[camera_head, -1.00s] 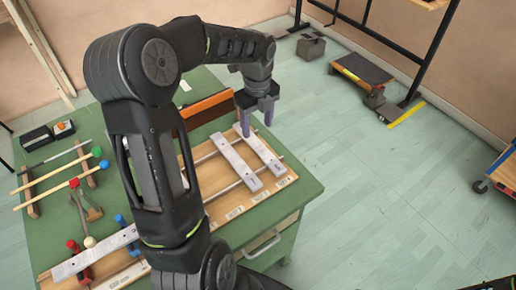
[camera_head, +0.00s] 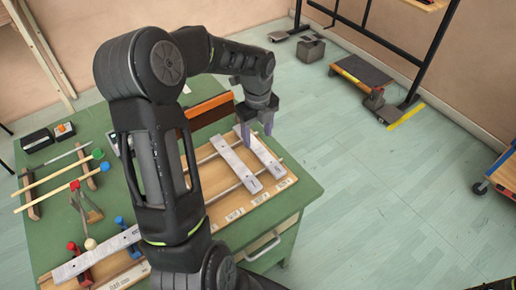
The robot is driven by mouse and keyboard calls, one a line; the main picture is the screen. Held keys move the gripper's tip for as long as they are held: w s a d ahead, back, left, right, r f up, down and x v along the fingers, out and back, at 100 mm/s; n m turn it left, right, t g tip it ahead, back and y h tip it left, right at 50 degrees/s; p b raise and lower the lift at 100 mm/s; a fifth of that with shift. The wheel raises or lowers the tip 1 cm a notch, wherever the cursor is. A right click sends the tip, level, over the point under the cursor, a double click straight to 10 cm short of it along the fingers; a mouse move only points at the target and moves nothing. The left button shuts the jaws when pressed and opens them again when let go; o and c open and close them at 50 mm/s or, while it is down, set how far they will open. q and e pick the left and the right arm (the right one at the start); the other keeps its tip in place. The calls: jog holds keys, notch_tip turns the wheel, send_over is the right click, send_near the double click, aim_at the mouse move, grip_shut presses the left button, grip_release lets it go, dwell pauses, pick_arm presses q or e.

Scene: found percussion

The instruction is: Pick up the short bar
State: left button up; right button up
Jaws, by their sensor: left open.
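Two pale metal bars lie side by side across the rails of a wooden rack (camera_head: 222,213) on the green table. The left bar (camera_head: 236,163) is just left of my left gripper. The right bar (camera_head: 266,158), seemingly the shorter by a little, lies under the gripper. My left gripper (camera_head: 259,131) is open, its purple fingers pointing down at the far end of the right bar. I cannot tell whether the fingers touch it. Another, longer metal bar (camera_head: 97,254) lies at the table's front left, partly behind my left arm. My right gripper is out of view.
The green table (camera_head: 305,188) also holds mallets with green (camera_head: 98,153) and blue heads, clamps with red and blue handles, and small black boxes (camera_head: 37,140). An orange-brown strip (camera_head: 210,108) stands behind the rack.

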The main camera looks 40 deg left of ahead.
aim_at(258, 148)
pick_arm(q)
notch_tip(258, 148, down, 5)
jog(key=shift+w+r+p, duration=0.1)
jog(key=shift+r+p, duration=0.1)
jog(key=shift+p, duration=0.1)
jog(key=shift+c, duration=0.5)
grip_shut()
dwell(0.4)
